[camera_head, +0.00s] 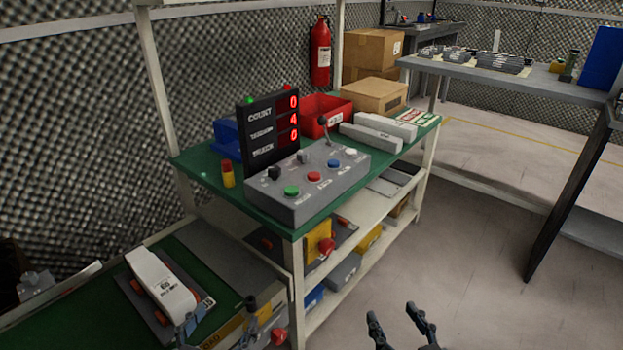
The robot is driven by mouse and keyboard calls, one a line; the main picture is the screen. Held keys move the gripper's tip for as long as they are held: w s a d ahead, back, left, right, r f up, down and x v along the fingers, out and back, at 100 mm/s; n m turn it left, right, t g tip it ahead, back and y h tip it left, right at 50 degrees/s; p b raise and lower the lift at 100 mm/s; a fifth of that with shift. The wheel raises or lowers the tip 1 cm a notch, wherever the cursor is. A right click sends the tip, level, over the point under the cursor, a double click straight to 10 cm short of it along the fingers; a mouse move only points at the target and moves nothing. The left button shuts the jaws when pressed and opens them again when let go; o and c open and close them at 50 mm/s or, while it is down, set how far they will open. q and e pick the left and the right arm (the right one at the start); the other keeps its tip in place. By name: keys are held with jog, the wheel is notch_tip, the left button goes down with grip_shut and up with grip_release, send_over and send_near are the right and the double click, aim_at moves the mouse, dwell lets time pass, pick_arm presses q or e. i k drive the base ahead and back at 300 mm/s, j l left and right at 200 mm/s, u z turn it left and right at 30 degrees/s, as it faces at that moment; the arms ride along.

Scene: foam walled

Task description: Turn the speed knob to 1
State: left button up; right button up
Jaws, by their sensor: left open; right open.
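A grey control box (318,190) sits on the green-topped bench (205,165). It carries a black knob (274,173), a grey knob (303,157) and a lever (327,130), behind green, red, blue and white buttons. Their labels are too small to read, so I cannot tell which is the speed knob or its setting. A dark display (258,150) behind the box shows red digits 0, 4, 0 from top to bottom. My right gripper (397,316) is open and empty at the bottom edge, apart from the box. My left gripper (187,327) seems partly visible at the bottom left, below the box.
A red bin (318,108), cardboard box (374,95), grey bars (375,135) and a red-yellow cylinder (228,174) stand on the bench. A lower green surface at left holds a white device (160,280). Floor (450,240) right of the bench is clear.

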aim_at(275, 173)
jog(key=i+l+u, duration=0.2)
jog(key=u, duration=0.15)
jog(key=i+l+u, duration=0.15)
jog(key=l+u, duration=0.2)
jog(key=l, duration=0.15)
jog(key=i+l+u, duration=0.1)
jog(key=l+u, duration=0.25)
